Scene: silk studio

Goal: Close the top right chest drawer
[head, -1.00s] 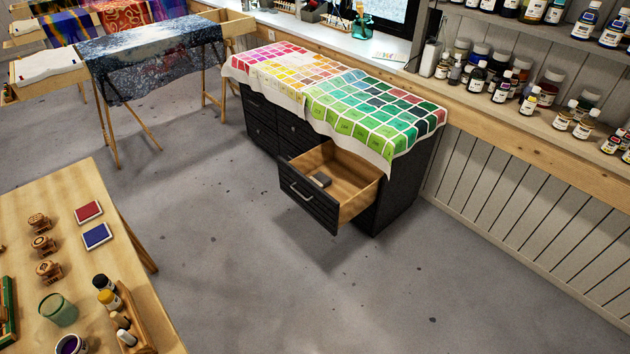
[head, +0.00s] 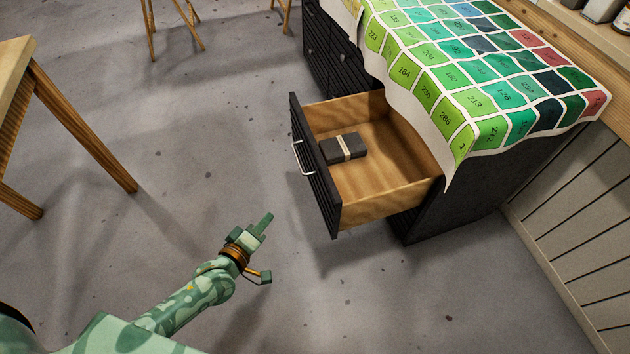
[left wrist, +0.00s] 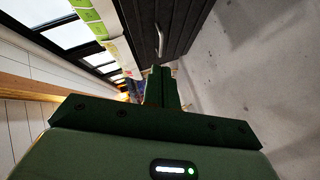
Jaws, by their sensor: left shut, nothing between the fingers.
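The top right drawer (head: 390,205) of the dark chest (head: 470,185) stands pulled out, with its black front and silver handle (head: 304,158) facing left in the head view. A small dark box with a pale band (head: 344,148) lies inside it. My left gripper (head: 266,222) is shut and empty, in front of the drawer and apart from it, to the lower left of its front. In the left wrist view the shut fingers (left wrist: 161,85) point toward the dark drawer front (left wrist: 172,25) and its handle. My right gripper is not in view.
A cloth with numbered colour squares (head: 480,75) covers the chest top and hangs over its edge above the drawer. A wooden table (head: 60,110) stands at the left. The grey floor between the table and the drawer is clear.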

